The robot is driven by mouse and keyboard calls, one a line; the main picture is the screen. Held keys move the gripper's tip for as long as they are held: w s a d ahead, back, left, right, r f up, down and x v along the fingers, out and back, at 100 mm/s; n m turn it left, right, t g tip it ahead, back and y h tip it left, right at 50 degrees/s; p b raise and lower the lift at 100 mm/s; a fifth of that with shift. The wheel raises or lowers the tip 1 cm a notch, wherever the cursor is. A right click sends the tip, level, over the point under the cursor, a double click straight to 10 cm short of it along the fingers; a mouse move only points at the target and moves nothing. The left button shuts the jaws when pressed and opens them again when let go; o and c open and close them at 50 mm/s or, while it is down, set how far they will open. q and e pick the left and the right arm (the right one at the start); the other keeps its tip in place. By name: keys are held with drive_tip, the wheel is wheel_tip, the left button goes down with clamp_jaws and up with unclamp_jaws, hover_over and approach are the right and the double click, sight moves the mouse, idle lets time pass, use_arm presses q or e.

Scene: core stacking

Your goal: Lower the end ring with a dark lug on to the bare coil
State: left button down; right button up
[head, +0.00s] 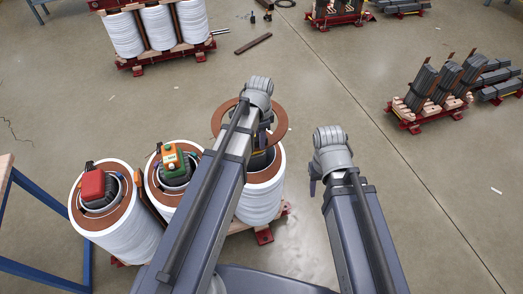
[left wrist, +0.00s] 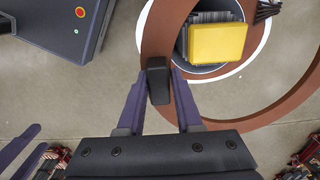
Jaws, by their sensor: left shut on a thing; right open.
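The brown end ring (head: 219,121) hangs flat above the right-hand coil (head: 260,205), a white winding. My left gripper (head: 266,120) is shut on its dark lug (left wrist: 158,80), which shows between the fingers in the left wrist view. There the ring (left wrist: 157,35) lies off-centre from the coil: its opening shows a yellow block (left wrist: 217,43) on the coil's core, part of the white coil rim, and bare floor. My left arm hides much of the coil and ring in the head view. My right gripper (head: 314,182) is open and empty, to the right of the coil.
Two neighbouring coils carry a red block (head: 93,184) and a green-orange block (head: 171,160). A blue-framed table (head: 35,215) stands at the left. Racks with dark bars (head: 440,95) and another coil set (head: 160,28) stand farther back.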

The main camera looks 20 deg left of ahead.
use_arm(q)
wheel_tip(320, 180, down, 3)
drive_tip(key=shift+f+b, duration=0.2)
drive_tip(key=shift+b, duration=0.65)
drive_tip(key=shift+r, duration=0.2)
use_arm(e)
wheel_tip(320, 180, down, 3)
drive_tip(key=shift+f, duration=0.1)
use_arm(q)
drive_tip(key=shift+s, duration=0.1)
drive_tip(key=shift+f+b, duration=1.65)
drive_tip(key=shift+f, duration=0.15)
use_arm(e)
drive_tip(key=shift+f, duration=1.75)
use_arm(q)
drive_tip(key=shift+f, duration=0.25)
use_arm(e)
drive_tip(key=shift+f, duration=0.2)
use_arm(q)
drive_tip(key=shift+f+b, duration=3.55)
drive_tip(key=shift+b, duration=0.25)
use_arm(e)
wheel_tip(320, 180, down, 7)
use_arm(q)
drive_tip(key=shift+f+b, duration=0.35)
use_arm(e)
drive_tip(key=shift+f, duration=0.45)
